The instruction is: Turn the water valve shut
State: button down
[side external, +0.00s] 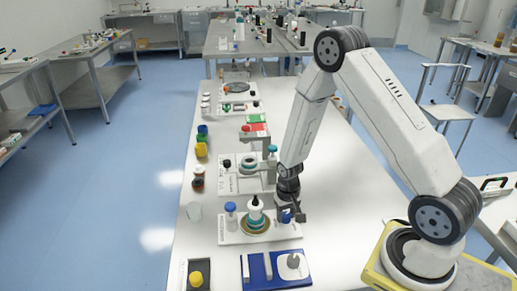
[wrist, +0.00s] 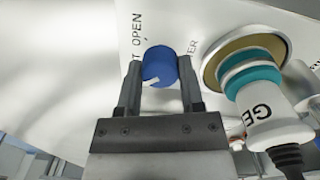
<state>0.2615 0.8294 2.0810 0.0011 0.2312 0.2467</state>
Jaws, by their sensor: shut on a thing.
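The water valve is a blue round knob (wrist: 160,64) with a white mark on its face, seen in the wrist view on a white panel (wrist: 205,25) with the word OPEN printed beside it. My gripper (wrist: 160,82) has one finger on each side of the knob and is shut on it. In the side view my gripper (side external: 290,213) reaches down to the right part of the white panel, and the blue knob (side external: 286,217) shows partly behind the fingers.
A white and teal fixture (side external: 255,212) on a gold disc stands just left of the knob. A blue-capped bottle (side external: 231,212) is left of that. A blue board (side external: 260,272) lies in front. The table's right side (side external: 350,200) is clear.

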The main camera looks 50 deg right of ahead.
aim_at(286, 215)
jog(key=shift+c, duration=1.1)
grip_release()
jog(key=shift+r, duration=0.15)
jog(key=shift+r, duration=3.75)
jog(key=shift+r, duration=0.1)
jog(key=s+a+r+n+t, duration=0.2)
jog(key=s+a+r+n, duration=0.3)
jog(key=a+r, duration=0.4)
jog(key=shift+s+a+r+n+t, duration=0.15)
jog(key=shift+s+r+n+t, duration=0.2)
jog(key=shift+s+r, duration=0.45)
